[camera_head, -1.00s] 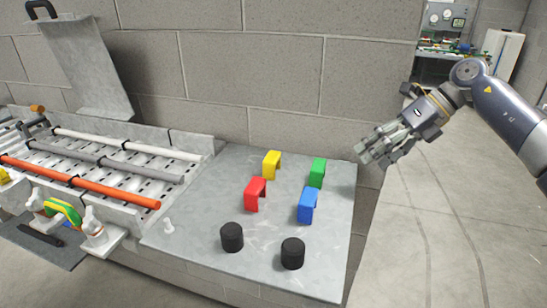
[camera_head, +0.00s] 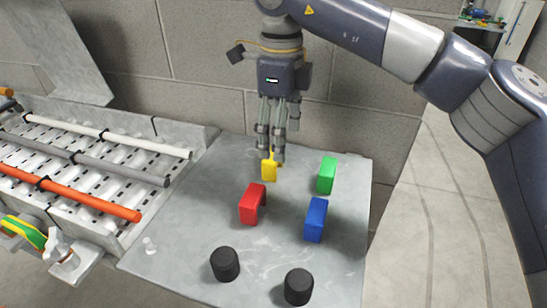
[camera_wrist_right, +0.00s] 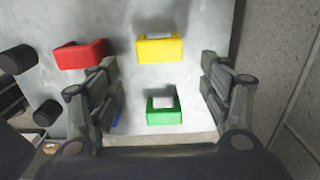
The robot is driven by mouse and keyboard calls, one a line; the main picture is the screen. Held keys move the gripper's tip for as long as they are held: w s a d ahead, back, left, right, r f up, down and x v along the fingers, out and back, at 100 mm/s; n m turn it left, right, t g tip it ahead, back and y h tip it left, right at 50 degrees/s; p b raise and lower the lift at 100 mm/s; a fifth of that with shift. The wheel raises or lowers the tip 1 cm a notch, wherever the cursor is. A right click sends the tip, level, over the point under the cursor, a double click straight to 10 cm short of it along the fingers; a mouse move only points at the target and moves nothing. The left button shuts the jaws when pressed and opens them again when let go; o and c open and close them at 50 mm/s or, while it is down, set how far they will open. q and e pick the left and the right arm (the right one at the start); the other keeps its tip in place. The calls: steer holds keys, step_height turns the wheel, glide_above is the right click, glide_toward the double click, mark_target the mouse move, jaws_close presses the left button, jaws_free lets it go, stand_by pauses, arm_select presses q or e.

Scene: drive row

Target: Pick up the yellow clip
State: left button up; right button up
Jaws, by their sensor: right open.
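The yellow clip (camera_head: 269,170) stands on the grey slab at the back, partly hidden by my right gripper's fingers. My right gripper (camera_head: 271,156) points down above it in the head view, open and empty. In the right wrist view the yellow clip (camera_wrist_right: 160,48) lies ahead of the open fingers (camera_wrist_right: 163,85), in line with the space between them and apart from them. My left gripper does not show.
A red clip (camera_head: 252,204), a green clip (camera_head: 327,175) and a blue clip (camera_head: 316,219) stand close by on the slab (camera_head: 200,205). Two black cylinders (camera_head: 225,264) stand at the front. A rack with rods (camera_head: 95,170) is at left; a block wall (camera_head: 200,60) rises behind.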

mark_target(273, 164)
steer(key=shift+f, duration=0.3)
steer(key=shift+w+a+f+p, duration=0.1)
steer(key=shift+a+f+p, duration=0.05)
steer(key=shift+f+p, duration=0.2)
step_height(273, 164, down, 4)
steer(key=shift+a+r+p, duration=0.15)
steer(key=shift+r+p, duration=0.1)
steer(key=shift+p, duration=0.5)
steer(key=shift+f, duration=0.55)
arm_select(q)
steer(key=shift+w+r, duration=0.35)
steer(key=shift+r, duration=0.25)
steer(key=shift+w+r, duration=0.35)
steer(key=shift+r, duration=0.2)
arm_select(e)
steer(key=c, duration=1)
